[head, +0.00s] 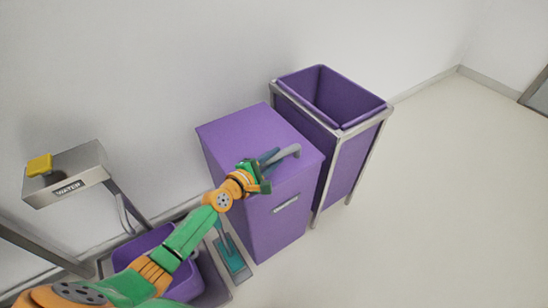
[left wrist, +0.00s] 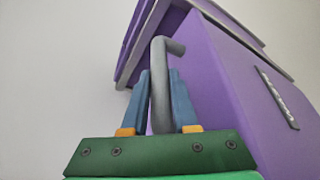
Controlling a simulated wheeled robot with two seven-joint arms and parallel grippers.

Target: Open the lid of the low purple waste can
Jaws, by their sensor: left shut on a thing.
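The low purple waste can (head: 280,230) stands against the wall in the middle of the head view. Its flat purple lid (head: 250,128) lies level on top, with no gap visible from here. A grey bent handle (head: 290,151) sits at the lid's front edge. My left gripper (head: 270,160) is at this handle, over the top front of the can. In the left wrist view the handle (left wrist: 160,88) stands between the two blue fingers, and the gripper is shut on it. The can's side (left wrist: 225,85) fills the right of that view. My right gripper is not in view.
A taller open purple bin (head: 345,150) in a metal frame stands close at the can's right. A teal pedal (head: 230,255) is on the floor at left. A purple bucket (head: 150,245) and a metal box with a yellow top (head: 68,175) are farther left. Floor at right is clear.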

